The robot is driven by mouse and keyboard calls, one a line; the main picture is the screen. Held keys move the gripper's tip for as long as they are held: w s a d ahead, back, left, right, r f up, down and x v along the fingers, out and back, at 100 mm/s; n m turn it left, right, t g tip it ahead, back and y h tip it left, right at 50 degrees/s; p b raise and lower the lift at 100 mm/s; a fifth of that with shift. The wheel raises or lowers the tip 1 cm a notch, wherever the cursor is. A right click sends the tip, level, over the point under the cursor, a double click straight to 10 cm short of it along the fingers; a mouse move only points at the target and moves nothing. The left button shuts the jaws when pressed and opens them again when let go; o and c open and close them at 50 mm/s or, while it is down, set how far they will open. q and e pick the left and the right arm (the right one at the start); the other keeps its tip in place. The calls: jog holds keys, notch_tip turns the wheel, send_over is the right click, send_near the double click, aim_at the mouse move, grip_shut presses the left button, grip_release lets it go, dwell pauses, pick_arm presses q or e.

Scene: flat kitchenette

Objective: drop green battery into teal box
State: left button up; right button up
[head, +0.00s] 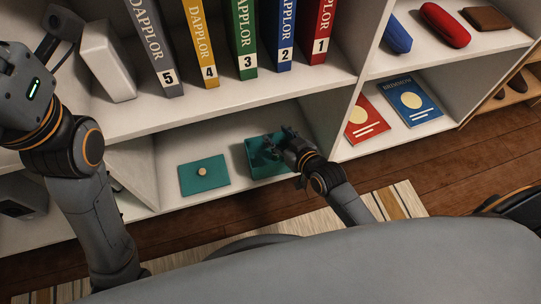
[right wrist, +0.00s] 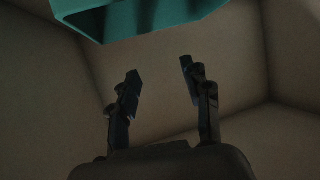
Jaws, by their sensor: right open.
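The teal box (head: 270,170) stands open on the bottom shelf in the head view. Part of it also shows at the top of the right wrist view (right wrist: 140,15). My right gripper (head: 273,147) is over the box, and its fingers hide part of the inside. In the right wrist view the fingers (right wrist: 160,75) are spread apart with nothing between them. I do not see the green battery in either view; whether it lies in the box is hidden. My left arm is at the left of the head view, but I cannot make out its gripper.
A flat teal lid (head: 190,181) with a round knob lies left of the box. Numbered binders (head: 243,40) stand on the shelf above. A divider (head: 335,115) rises right of the box. Books (head: 408,103) lie in the right compartment. A striped rug (head: 195,232) lies on the floor.

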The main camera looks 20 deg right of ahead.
jog(key=v, duration=1.1)
